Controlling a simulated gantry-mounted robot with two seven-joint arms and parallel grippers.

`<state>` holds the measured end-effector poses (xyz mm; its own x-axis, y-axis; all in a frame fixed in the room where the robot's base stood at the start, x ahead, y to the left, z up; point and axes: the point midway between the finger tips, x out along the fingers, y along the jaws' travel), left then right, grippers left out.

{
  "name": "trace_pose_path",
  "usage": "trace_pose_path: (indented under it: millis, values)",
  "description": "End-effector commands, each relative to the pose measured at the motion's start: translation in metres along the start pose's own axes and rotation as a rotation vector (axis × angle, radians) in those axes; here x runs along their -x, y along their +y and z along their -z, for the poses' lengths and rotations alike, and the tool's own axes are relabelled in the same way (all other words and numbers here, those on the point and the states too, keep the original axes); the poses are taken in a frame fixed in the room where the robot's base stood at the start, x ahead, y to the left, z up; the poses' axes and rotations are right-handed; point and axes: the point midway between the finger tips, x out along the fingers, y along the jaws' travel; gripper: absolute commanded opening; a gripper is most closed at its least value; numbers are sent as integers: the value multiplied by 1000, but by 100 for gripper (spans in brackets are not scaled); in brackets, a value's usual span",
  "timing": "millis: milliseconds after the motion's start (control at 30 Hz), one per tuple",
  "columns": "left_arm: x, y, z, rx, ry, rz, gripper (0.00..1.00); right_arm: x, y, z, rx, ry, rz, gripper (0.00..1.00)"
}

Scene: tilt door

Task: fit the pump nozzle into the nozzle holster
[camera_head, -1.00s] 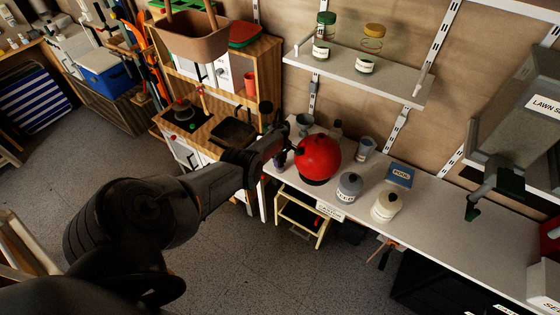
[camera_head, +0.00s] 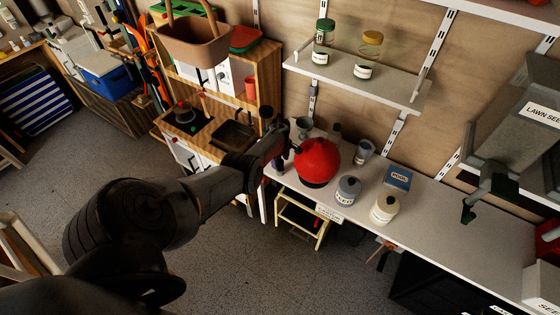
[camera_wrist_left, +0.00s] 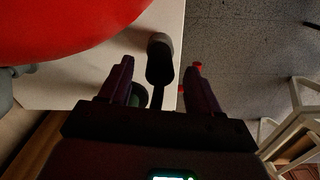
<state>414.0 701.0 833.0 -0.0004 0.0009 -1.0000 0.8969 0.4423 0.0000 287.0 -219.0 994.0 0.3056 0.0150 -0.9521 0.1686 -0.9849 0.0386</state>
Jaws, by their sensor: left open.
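My left gripper (camera_head: 282,150) is open at the left end of the counter, just left of a round red tank (camera_head: 317,162). In the left wrist view the two fingers of my left gripper (camera_wrist_left: 160,78) point at the counter edge. Between and beyond them is a dark, rounded piece with a thin stem (camera_wrist_left: 160,60); I cannot tell whether it is the pump nozzle or its holster. The fingers do not visibly grip it. The red tank (camera_wrist_left: 55,25) fills the upper left there. Neither the nozzle nor the holster can be told apart with certainty. My right gripper is not in view.
The counter (camera_head: 440,225) also bears a grey jar (camera_head: 347,189), a cream jar (camera_head: 384,209), a blue box (camera_head: 398,177) and a grey cup (camera_head: 364,151). A shelf (camera_head: 360,84) with two glass jars hangs above. A wooden play kitchen (camera_head: 262,85) stands left.

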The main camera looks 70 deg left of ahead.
Motion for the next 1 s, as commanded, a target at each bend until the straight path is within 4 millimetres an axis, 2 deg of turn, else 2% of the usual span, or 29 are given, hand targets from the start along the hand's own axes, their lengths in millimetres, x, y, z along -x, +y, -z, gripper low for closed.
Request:
trace_pose_path:
  millis: [33, 100, 400, 600, 1000]
  values:
    - [17, 0, 0, 0, 2, -1, 63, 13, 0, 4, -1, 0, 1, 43]
    - [29, 0, 0, 0, 0, -1, 63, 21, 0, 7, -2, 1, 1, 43]
    - [66, 0, 0, 0, 1, 0, 63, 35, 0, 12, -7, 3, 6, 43]
    - [74, 0, 0, 1, 0, 0, 63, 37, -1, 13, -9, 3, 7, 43]
    - [75, -1, 1, -12, 9, -1, 63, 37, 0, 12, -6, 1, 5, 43]
